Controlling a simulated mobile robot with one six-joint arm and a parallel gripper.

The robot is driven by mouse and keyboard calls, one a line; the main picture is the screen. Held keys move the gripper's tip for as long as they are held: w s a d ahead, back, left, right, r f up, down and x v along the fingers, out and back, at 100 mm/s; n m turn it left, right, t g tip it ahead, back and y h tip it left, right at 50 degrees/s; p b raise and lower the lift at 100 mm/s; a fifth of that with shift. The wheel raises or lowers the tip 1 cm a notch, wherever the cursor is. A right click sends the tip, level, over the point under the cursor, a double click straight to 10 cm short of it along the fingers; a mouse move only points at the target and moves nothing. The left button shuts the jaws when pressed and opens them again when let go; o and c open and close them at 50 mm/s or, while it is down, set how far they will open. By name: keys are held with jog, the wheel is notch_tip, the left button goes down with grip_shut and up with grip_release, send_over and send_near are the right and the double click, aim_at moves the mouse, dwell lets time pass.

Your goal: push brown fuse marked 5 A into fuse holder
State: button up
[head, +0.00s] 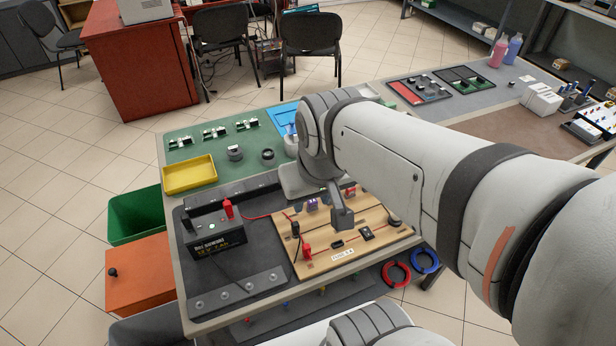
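A wooden board (313,268) lies on the near part of the bench, with a white label (342,254) that seems to read "FUSE 5 A". A small black part (337,244), perhaps the fuse holder, sits just behind the label. My gripper (342,221) points down over the board, close to this part, slightly behind it in the picture. Its fingers look close together, but whether they are shut on anything is too small to tell. I cannot make out the brown fuse; it may be hidden by the gripper or too small.
A black 12 V battery (212,234) with a red terminal stands left of the board. Red (307,250) and black (295,230) connectors, a red wire and a dark square part (367,234) are on the board. A yellow tray (189,175) sits behind. Red and blue coils hang at the bench's front.

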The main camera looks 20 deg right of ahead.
jog(key=shift+o, duration=1.2)
jog(key=shift+w+a, duration=0.1)
jog(key=shift+w, duration=0.05)
jog(key=w+d+f+m+g, duration=0.1)
jog(key=w+d+f+m, duration=0.3)
jog(key=w+f+m, duration=0.1)
jog(key=w+d+f+m+g, duration=0.1)
jog(key=w+d+f+m, duration=0.4)
jog(key=w, duration=0.3)
jog(key=w+d+f+m+g, duration=0.1)
jog(key=w+d+f+m, duration=0.4)
jog(key=w+f+m, duration=0.1)
jog(key=shift+w+f+m+p, duration=0.2)
jog(key=shift+f+m+p, duration=0.2)
jog(key=shift+f+m, duration=0.3)
jog(key=shift+d+f, duration=0.15)
jog(key=shift+f, duration=0.1)
jog(key=shift+f, duration=0.1)
notch_tip(320, 180, down, 9)
jog(key=b, duration=0.6)
